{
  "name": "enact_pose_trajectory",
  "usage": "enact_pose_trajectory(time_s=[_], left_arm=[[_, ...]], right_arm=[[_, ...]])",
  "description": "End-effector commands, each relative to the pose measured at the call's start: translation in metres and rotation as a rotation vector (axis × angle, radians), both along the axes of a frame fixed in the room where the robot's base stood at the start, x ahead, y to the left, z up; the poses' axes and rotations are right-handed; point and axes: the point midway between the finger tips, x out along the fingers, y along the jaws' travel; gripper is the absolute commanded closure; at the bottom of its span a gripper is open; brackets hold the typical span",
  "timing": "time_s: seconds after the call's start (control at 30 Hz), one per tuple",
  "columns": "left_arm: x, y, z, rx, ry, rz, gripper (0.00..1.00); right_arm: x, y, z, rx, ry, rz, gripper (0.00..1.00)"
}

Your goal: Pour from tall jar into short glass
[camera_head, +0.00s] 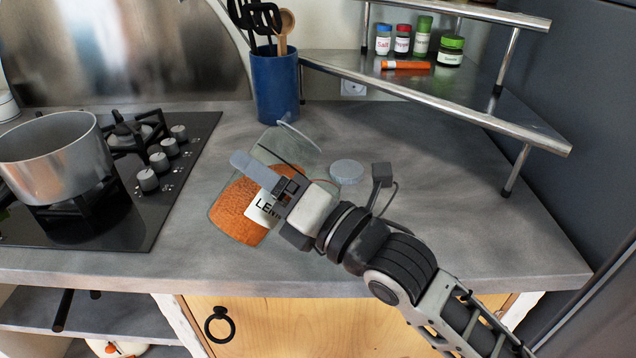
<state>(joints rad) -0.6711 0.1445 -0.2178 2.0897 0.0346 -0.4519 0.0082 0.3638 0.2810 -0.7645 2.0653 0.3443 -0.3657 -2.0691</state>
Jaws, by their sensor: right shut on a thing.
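The tall jar (236,211) is clear and part-filled with orange lentils. Its label is partly hidden by my gripper and shows "LEN". The jar is tilted, with its mouth toward the upper right and its base toward the lower left. My right gripper (262,178) is shut on the jar, with one finger across its front. A low, pale grey round thing (346,172) is on the counter right of the jar; I cannot tell whether it is a lid or the short glass. No other glass is visible. My left gripper is not in view.
A blue utensil crock (276,88) stands behind the jar. The hob (130,220) with a steel pot (55,155) is at left. A metal corner shelf (440,95) holding spice jars is at back right. The counter (480,235) is clear at right.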

Motion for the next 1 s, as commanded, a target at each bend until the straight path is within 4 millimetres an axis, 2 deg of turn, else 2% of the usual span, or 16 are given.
enact_pose_trajectory(time_s=[0.17, 1.0], left_arm=[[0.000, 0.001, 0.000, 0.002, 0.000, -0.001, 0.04], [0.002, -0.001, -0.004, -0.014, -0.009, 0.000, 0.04]], right_arm=[[-0.001, 0.001, 0.003, 0.021, 0.009, 0.002, 0.72], [-0.002, 0.002, -0.008, 0.085, 0.074, 0.001, 0.72]])
